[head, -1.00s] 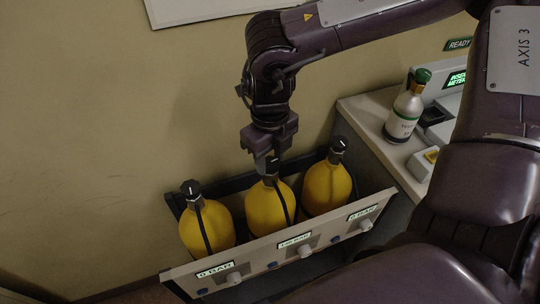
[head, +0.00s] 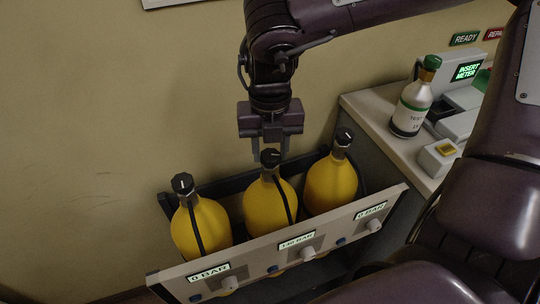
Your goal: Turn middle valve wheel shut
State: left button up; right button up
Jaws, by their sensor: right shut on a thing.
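Three yellow cylinders stand in a rack, each with a dark valve wheel bearing a white mark on top. My right gripper (head: 270,149) comes down from above over the middle cylinder (head: 264,206). Its fingers are shut on the middle valve wheel (head: 270,158), one on each side. The left valve wheel (head: 183,184) and right valve wheel (head: 344,136) are untouched. The middle display (head: 297,241) is lit, but its text is too small to read surely. My left gripper is not in view.
The left display (head: 209,273) and right display (head: 370,211) read 0 BAR. The rack's front panel (head: 250,259) carries knobs. On the counter at right stand a green-capped bottle (head: 411,105) and a device with an INSERT METER screen (head: 467,71). The wall is close behind the rack.

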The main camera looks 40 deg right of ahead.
jog(key=shift+f+m+b, duration=0.15)
jog(key=shift+m+b, duration=0.15)
jog(key=shift+m, duration=0.2)
jog(key=m+b, duration=0.5)
jog(key=m, duration=0.4)
jog(key=shift+m+b, duration=0.3)
jog(key=shift+b, duration=0.1)
jog(key=shift+m+b, duration=0.45)
jog(key=shift+m, duration=0.45)
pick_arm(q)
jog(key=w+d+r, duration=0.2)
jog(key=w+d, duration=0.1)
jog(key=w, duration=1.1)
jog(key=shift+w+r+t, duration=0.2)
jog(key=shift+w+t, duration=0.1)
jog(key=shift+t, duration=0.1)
pick_arm(e)
jog(key=shift+r, duration=0.2)
jog(key=o, duration=1)
